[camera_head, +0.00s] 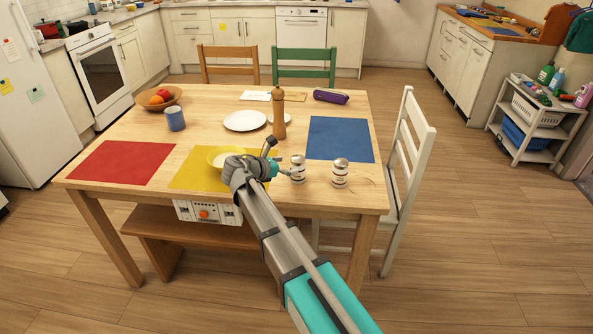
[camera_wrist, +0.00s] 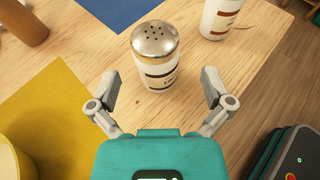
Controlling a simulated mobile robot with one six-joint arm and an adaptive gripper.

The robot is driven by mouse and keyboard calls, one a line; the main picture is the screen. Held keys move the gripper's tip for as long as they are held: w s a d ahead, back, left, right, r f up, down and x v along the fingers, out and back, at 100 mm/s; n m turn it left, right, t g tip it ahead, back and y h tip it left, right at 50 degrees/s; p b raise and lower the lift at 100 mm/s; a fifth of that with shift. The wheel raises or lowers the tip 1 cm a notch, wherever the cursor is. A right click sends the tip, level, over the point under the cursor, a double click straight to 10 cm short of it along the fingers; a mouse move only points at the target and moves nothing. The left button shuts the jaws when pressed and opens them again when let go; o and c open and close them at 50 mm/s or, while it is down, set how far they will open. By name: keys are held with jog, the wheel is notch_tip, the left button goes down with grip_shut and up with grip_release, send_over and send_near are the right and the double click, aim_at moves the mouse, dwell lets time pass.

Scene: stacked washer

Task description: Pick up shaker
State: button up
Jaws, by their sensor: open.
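A white shaker with a perforated metal top and dark label bands (camera_wrist: 156,60) stands upright on the wooden table. It also shows in the head view (camera_head: 298,165). A second, similar shaker (camera_wrist: 220,17) stands to its right, and in the head view it is at the table's front right (camera_head: 340,174). My gripper (camera_wrist: 160,80) is open and empty. In the wrist view its two fingers lie either side of and below the nearer shaker, which appears ahead of the gap between them. In the head view my gripper (camera_head: 282,167) is just left of that shaker.
A yellow bowl (camera_head: 222,153) sits on a yellow mat (camera_head: 184,180) left of my gripper. A wooden mill (camera_head: 278,114) stands behind the shakers. A blue mat (camera_head: 340,139) lies behind them. A white chair (camera_head: 410,150) is at the table's right side.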

aim_at(292, 164)
jog(key=b+x, duration=0.1)
jog(key=x, duration=0.2)
jog(key=shift+w+f, duration=0.2)
jog(key=shift+w, duration=0.2)
jog(key=shift+w+d+f+b, duration=0.2)
jog(key=shift+w+d+b, duration=0.1)
jog(key=shift+w+d, duration=0.2)
jog(key=c, duration=1.1)
jog(key=shift+r, duration=0.15)
